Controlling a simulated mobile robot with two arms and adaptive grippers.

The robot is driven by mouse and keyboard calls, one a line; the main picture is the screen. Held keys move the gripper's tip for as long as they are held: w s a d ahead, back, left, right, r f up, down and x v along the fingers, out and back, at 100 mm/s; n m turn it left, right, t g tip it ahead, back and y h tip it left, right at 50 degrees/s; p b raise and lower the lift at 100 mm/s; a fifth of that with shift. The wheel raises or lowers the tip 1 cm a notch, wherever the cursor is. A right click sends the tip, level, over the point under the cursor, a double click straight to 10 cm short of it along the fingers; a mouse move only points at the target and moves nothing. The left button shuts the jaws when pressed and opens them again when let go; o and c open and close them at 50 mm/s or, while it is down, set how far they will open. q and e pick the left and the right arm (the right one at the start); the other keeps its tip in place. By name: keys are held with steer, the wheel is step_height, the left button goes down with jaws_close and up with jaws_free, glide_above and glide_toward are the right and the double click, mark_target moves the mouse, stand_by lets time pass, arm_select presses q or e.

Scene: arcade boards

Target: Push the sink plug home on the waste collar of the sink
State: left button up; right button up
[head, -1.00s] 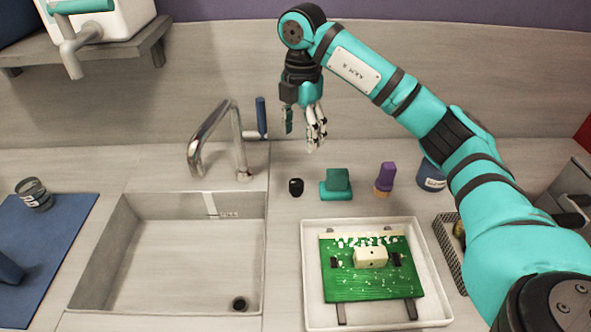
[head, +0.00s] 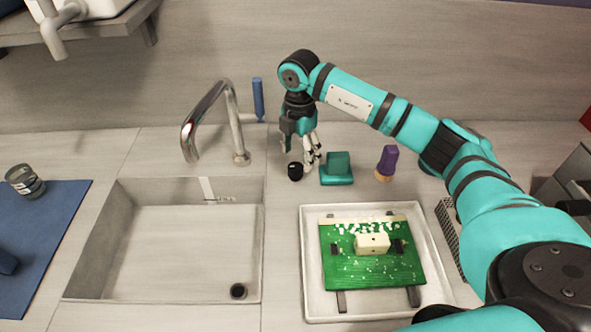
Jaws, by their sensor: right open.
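The sink plug, a small black piece (head: 295,171), stands on the counter to the right of the sink basin (head: 165,245). The waste collar, a dark ring (head: 238,291), lies in the basin floor near its front right corner, with nothing seated on it that I can make out. My right gripper (head: 301,158) is open and points down just at the plug, its fingers close around or behind it. I cannot tell whether they touch it. My left gripper is not in view.
A chrome faucet (head: 213,115) rises behind the basin. A teal block (head: 337,169) and a purple-topped piece (head: 387,161) stand right of the plug. A white tray (head: 312,300) holds a green circuit board (head: 345,268).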

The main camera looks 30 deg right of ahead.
mark_target(295, 166)
steer(key=shift+a+f+p, duration=0.25)
steer(key=shift+f+p, duration=0.05)
steer(key=shift+f, duration=1.05)
steer(key=shift+a+f+p, duration=0.2)
steer(key=shift+f+p, duration=0.1)
steer(key=shift+f, duration=1)
steer(key=c, duration=1.3)
